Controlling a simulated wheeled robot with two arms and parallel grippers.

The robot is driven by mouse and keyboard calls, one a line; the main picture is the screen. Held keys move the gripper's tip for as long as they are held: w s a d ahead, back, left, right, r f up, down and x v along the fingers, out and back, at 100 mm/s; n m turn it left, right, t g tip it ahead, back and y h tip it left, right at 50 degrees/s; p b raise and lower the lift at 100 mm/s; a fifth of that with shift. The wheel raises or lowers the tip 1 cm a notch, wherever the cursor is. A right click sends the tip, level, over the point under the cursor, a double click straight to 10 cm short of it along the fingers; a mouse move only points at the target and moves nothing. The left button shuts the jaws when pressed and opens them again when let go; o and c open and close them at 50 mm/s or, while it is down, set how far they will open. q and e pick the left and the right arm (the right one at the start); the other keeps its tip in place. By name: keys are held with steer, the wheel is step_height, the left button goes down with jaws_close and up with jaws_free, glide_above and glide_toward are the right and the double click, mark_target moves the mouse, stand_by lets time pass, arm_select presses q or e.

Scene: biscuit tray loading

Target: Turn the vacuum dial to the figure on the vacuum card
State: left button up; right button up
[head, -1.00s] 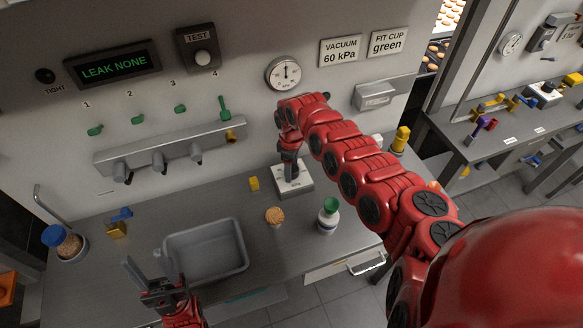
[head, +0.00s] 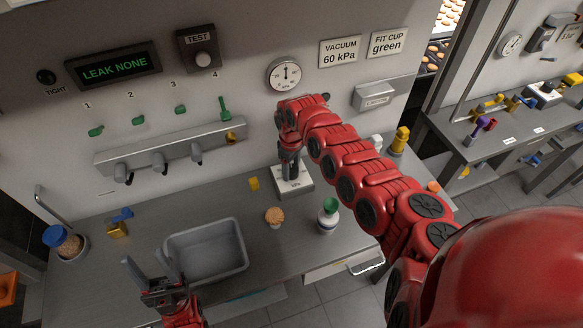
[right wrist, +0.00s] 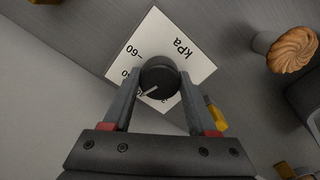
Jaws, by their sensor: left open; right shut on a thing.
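The vacuum dial is a black knob (right wrist: 158,78) with a white pointer line, on a white plate (right wrist: 185,55) marked kPa. My right gripper (right wrist: 160,84) is shut on the knob, one finger on each side. In the right wrist view the pointer aims to the lower left, at a figure partly hidden by a finger. A "-60" mark stands at the plate's upper left. In the head view the plate (head: 300,187) sits on the bench under my right gripper (head: 290,168). The vacuum card (head: 340,51) reads 60 kPa. My left gripper (head: 152,265) is open and empty.
A round gauge (head: 284,74) hangs on the wall above the plate. A grey tray (head: 240,262) stands beside my left gripper.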

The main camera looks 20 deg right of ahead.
steer(key=m, duration=0.2)
steer(key=shift+a+m, duration=0.1)
steer(key=shift+m, duration=0.3)
steer(key=shift+w+f+m+b, duration=0.15)
steer(key=shift+m+b, duration=0.4)
steer(key=shift+m, duration=0.35)
steer(key=m+b, duration=0.4)
steer(key=b, duration=0.1)
steer(key=shift+f+m, duration=0.1)
steer(key=shift+m, duration=0.6)
steer(key=shift+r+m+b, duration=0.25)
steer(key=shift+m+b, duration=0.2)
steer(key=shift+m, duration=1.85)
steer(key=o, duration=1.4)
steer(key=shift+c, duration=0.2)
